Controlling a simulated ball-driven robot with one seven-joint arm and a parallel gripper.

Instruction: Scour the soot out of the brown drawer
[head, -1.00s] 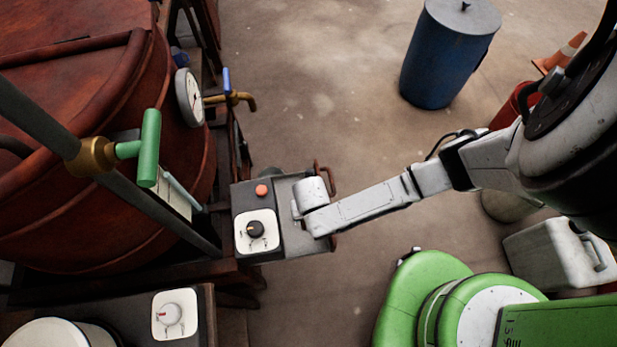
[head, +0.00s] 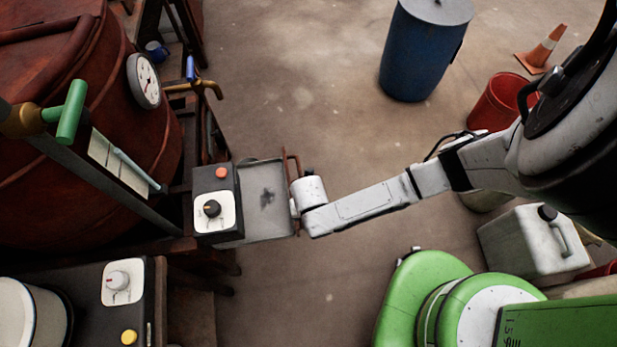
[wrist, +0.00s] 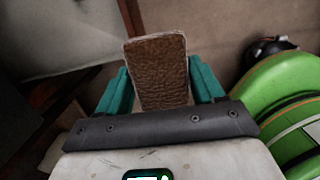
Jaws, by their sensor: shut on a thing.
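The open drawer (head: 250,239) sticks out to the right from a dark control box in the head view. Its inside is grey, and a dark soot smudge (head: 266,198) lies on its floor. A brown bar handle (head: 292,165) is at its right end. In the wrist view my gripper (wrist: 158,74) has teal fingers shut on a brown, rough-faced pad (wrist: 157,60) with a pale edge. In the head view my wrist is at the drawer's right end and hides the fingers and pad. Whether the pad touches anything cannot be told.
The control box (head: 230,182) has an orange button and a black knob. A rusty vat (head: 90,60) with a gauge and green-handled valve stands left. A green machine (head: 425,285) and white canister (head: 530,240) are at lower right. Open floor lies beyond the drawer.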

